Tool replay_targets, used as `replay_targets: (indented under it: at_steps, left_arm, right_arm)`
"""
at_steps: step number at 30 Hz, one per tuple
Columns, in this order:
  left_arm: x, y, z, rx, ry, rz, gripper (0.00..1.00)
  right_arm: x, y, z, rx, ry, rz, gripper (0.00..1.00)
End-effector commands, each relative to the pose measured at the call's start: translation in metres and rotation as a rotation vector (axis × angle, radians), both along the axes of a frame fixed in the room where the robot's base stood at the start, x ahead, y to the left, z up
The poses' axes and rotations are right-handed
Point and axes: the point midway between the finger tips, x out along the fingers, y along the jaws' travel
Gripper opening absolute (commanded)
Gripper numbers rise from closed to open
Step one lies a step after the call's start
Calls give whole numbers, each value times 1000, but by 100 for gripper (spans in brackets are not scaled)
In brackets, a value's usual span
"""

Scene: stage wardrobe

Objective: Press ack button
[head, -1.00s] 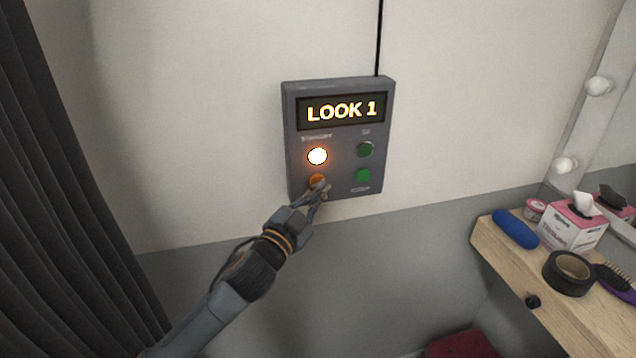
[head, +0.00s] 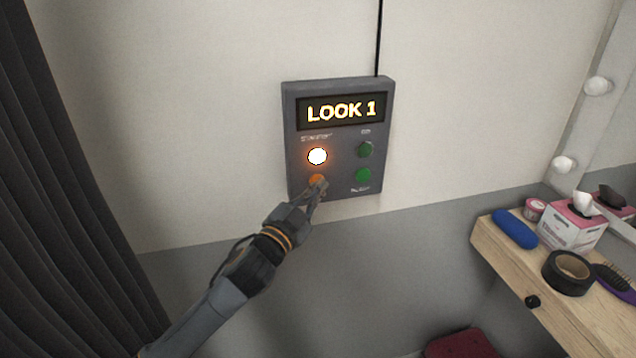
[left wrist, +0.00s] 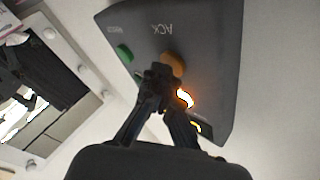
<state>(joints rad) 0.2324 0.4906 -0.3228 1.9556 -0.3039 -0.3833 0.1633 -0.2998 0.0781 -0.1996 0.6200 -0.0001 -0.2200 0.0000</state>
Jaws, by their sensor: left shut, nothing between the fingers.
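A grey control box (head: 341,191) is fixed to the wall, with a lit display (head: 342,110) reading "LOOK 1". A bright lit lamp (head: 317,156) sits at the upper left under the display. The orange ack button (head: 315,180) is below it, partly hidden by my left gripper (head: 321,184). In the left wrist view the label ACK stands beside the orange button (left wrist: 173,64). My left gripper (left wrist: 160,74) is shut and empty, its tips at the edge of the button. I cannot tell whether they touch it. My right gripper is not in view.
A wooden counter (head: 508,266) at right holds a blue case (head: 515,229), black tape roll (head: 568,273), tissue box (head: 573,226) and brush. A dark curtain (head: 70,200) hangs at left.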

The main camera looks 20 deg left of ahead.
Motion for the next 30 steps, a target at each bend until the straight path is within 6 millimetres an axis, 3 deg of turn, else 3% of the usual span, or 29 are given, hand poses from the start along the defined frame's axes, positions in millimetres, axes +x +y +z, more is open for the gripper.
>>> replay_targets:
  at_steps: [26,30]
  left_arm:
    - [-16,-10,-1,-1,0,0,0]
    - [-25,-17,-1,-2,2,0,0]
  right_arm:
    - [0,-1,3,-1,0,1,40]
    - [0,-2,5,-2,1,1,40]
